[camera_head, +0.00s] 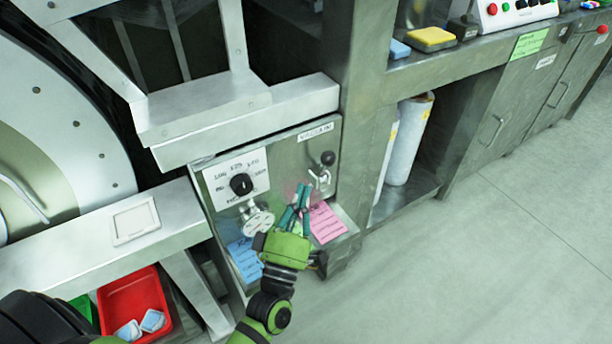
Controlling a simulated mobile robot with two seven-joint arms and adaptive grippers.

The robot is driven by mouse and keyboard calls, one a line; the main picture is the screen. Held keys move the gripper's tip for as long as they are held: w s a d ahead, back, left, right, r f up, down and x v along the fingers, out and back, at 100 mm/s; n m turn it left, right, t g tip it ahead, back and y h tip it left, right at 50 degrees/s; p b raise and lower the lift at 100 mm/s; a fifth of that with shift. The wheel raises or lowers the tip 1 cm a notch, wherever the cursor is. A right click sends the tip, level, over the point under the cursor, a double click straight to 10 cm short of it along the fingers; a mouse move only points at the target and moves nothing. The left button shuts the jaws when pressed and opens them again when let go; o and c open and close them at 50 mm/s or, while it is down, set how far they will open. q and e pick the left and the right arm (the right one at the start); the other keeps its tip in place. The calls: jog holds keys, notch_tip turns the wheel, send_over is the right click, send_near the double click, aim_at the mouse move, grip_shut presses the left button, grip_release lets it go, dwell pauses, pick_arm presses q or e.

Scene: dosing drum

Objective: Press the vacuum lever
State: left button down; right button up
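The vacuum lever (327,159) has a black ball knob on a metal stem and sits on the right of the steel control panel (290,155), under a small white label that appears to read vacuum.
A black rotary knob (241,184) on a white dial plate and a metal valve (258,220) are left of the lever. Blue (245,259) and pink (325,222) notes lie below. A red bin (134,306) stands lower left. The floor at right is clear.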

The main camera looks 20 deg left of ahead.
aim_at(322, 161)
pick_arm(q)
jog(key=x, duration=0.8)
jog(key=shift+w+r, duration=0.2)
jog(key=shift+w, duration=0.2)
pick_arm(e)
jog(key=shift+f, duration=0.15)
jog(key=shift+w, duration=0.15)
